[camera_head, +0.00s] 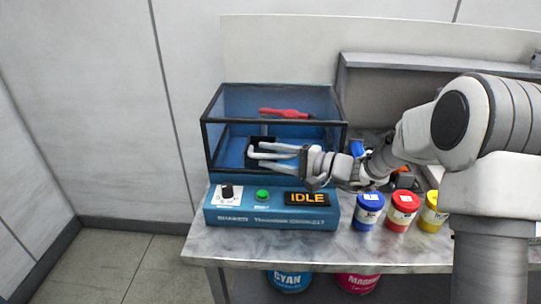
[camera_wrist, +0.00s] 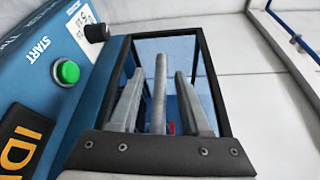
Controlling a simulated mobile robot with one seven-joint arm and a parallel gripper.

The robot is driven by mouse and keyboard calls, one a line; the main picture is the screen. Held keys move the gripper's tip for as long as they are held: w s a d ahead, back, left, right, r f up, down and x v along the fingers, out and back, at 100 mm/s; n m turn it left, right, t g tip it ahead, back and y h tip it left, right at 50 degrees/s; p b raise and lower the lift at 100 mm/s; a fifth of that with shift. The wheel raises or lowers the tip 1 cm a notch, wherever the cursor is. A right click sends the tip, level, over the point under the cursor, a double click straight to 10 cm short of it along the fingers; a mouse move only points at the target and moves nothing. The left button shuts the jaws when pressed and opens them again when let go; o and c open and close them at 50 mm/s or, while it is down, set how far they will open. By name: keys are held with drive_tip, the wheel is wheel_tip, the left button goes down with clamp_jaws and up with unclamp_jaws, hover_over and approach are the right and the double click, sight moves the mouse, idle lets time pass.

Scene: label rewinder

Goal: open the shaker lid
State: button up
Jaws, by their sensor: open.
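The shaker (camera_head: 225,218) is a blue machine with a dark-framed, see-through lid (camera_head: 215,150) over its chamber; the lid looks closed. Its frame also shows in the wrist view (camera_wrist: 203,75). My gripper (camera_head: 252,151) is at the front of the lid, pointing left in the head view. In the wrist view my gripper (camera_wrist: 159,75) is open, with a grey bar (camera_wrist: 160,95), which looks like the lid's handle, between its fingers. I see gaps on both sides of the bar. A red part (camera_head: 285,113) shows through the lid.
The shaker front has a black knob (camera_head: 227,192), a green START button (camera_head: 262,195) and a display (camera_head: 306,198) reading IDLE. Blue (camera_head: 369,210), red (camera_head: 402,211) and yellow (camera_head: 432,214) containers stand right of it, below my arm. A grey shelf (camera_head: 400,62) is behind.

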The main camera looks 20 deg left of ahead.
drive_tip(key=shift+c, duration=0.2)
clamp_jaws()
idle(1.1)
